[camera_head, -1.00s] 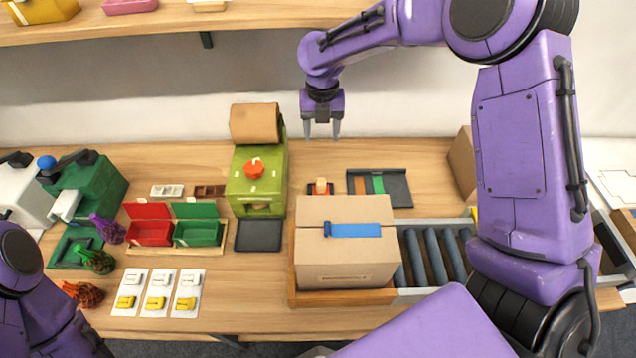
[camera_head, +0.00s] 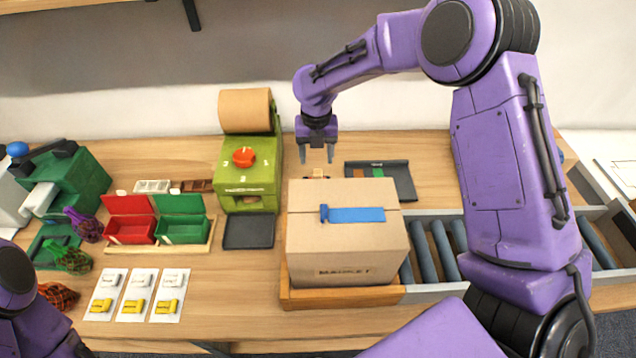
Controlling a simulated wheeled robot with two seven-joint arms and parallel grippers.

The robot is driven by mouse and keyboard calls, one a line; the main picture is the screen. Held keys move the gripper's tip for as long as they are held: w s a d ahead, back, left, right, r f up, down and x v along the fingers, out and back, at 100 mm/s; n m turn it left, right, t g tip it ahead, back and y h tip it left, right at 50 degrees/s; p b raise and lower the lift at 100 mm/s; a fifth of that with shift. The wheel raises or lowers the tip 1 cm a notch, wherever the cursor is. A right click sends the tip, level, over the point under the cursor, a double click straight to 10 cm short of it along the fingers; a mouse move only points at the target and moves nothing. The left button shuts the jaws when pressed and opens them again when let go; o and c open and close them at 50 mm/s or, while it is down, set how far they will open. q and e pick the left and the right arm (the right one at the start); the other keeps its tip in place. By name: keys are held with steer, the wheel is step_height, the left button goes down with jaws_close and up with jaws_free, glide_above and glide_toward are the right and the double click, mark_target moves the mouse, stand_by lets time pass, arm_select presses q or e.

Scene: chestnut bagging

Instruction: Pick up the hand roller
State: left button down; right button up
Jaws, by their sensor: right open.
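A small object with a pale wooden top (camera_head: 318,173) stands on the table just behind the cardboard box. It may be the hand roller, but it is too small and too covered to be sure. The box hides its lower part. My right gripper (camera_head: 317,158) is open and empty, pointing down, with its fingertips just above and behind this object in the picture. I cannot tell whether they touch it. My left arm shows at the lower left edge, but its gripper is out of view.
The closed cardboard box (camera_head: 345,240) with blue tape (camera_head: 356,215) stands directly in front. A dark tray (camera_head: 403,181) lies to the right, a green machine (camera_head: 248,178) to the left. Rollers (camera_head: 441,248) run right of the box. A black pad (camera_head: 249,231) lies left of the box.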

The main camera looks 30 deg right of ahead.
mark_target(318, 172)
step_height(318, 172, down, 7)
steer(key=shift+d+f+p, duration=0.1)
steer(key=shift+f+p, duration=0.05)
steer(key=shift+p, duration=1.05)
steer(key=shift+f, duration=0.15)
jaws_close()
